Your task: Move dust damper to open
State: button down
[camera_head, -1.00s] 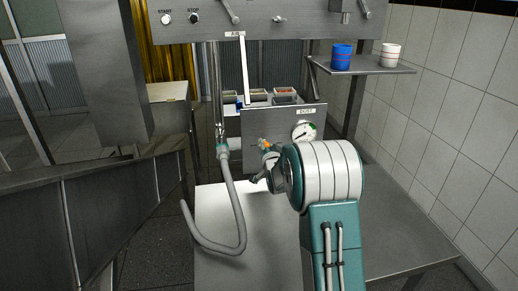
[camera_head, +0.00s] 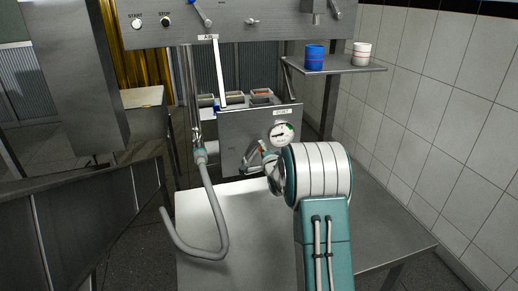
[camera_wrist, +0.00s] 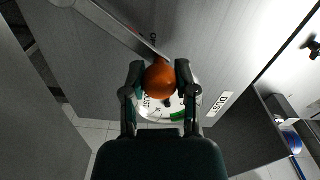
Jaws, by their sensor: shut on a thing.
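The dust damper is a flat metal lever (camera_wrist: 125,35) with an orange ball knob (camera_wrist: 160,78) at its end, on the grey panel labelled DUST (camera_head: 232,128). In the wrist view the lever runs from the knob toward the upper left. My gripper (camera_wrist: 158,76) is shut on the orange knob, one finger on each side. In the head view my gripper (camera_head: 258,160) is at the panel's lower part, partly hidden by my arm. A round dust gauge (camera_head: 283,133) with a green band sits above and right of it. In the wrist view the gauge (camera_wrist: 180,115) is partly covered by the gripper.
A grey hose (camera_head: 213,205) hangs left of the panel over the bare metal table (camera_head: 245,230). A shelf (camera_head: 335,67) at upper right holds a blue cup (camera_head: 314,57) and a white cup (camera_head: 361,54).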

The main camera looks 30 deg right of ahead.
jog(key=shift+d+f+m, duration=0.1)
jog(key=shift+f+m, duration=0.1)
jog(key=shift+m, duration=0.1)
jog(key=shift+c, duration=2.2)
grip_release()
jog(key=shift+o, duration=0.3)
jog(key=shift+d, duration=0.1)
jog(key=s+a, duration=0.2)
jog(key=s, duration=0.9)
jog(key=shift+s+a, duration=0.15)
jog(key=shift+s, duration=0.2)
